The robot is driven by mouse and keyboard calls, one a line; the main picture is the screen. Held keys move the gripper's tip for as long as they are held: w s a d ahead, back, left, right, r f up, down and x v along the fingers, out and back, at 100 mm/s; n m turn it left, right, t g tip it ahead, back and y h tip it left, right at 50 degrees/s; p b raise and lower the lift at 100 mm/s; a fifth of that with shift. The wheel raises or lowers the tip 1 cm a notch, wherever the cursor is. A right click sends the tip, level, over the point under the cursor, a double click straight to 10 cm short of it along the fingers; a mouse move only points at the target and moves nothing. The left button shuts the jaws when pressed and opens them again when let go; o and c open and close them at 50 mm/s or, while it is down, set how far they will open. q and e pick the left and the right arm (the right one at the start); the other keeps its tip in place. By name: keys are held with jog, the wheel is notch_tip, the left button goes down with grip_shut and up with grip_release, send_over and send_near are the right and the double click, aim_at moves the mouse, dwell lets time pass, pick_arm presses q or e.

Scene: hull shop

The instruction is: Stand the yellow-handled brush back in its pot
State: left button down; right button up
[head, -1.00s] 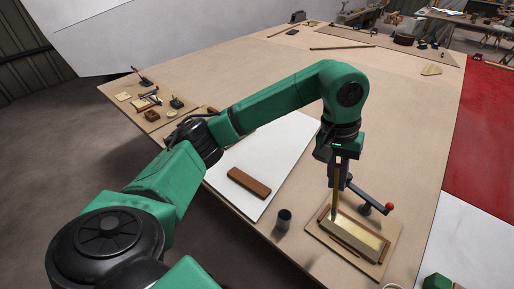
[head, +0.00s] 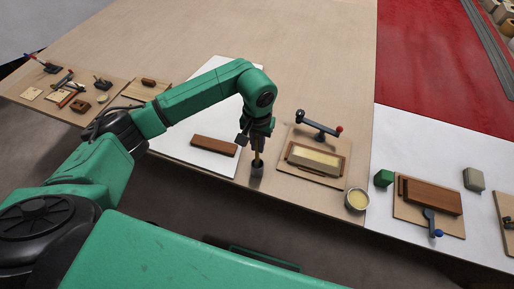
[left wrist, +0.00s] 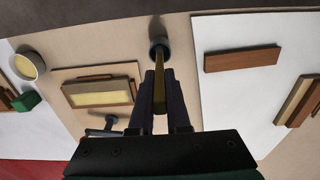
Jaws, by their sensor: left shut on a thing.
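My left gripper (head: 257,146) is shut on the yellow-handled brush (head: 257,158) and points down over the front part of the bench. The small dark grey pot (head: 257,171) stands upright directly below it. In the left wrist view the brush (left wrist: 159,94) runs between the fingers (left wrist: 160,80) to the mouth of the pot (left wrist: 158,42). The brush's lower end is at or inside the pot's mouth; how deep, I cannot tell. The gripper hides the upper handle. My right gripper is not in view.
A brown wooden block (head: 214,146) lies on a white sheet left of the pot. A board with a framed cream block (head: 314,160) and red-knobbed clamp (head: 320,125) lies to the right. A round tin (head: 357,199) stands near the front edge.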

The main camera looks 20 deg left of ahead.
pick_arm(q)
notch_tip(320, 180, down, 4)
jog(key=shift+r+p, duration=0.1)
jog(key=shift+p, duration=0.5)
jog(key=shift+f+b, duration=0.35)
jog(key=c, duration=0.9)
grip_release()
jog(key=shift+r, duration=0.1)
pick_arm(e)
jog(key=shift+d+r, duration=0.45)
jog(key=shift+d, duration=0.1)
pick_arm(q)
jog(key=shift+r, duration=0.1)
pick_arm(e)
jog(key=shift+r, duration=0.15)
pick_arm(q)
jog(key=shift+r, duration=0.15)
notch_tip(320, 180, up, 11)
jog(key=b, duration=0.4)
jog(key=shift+r, duration=0.4)
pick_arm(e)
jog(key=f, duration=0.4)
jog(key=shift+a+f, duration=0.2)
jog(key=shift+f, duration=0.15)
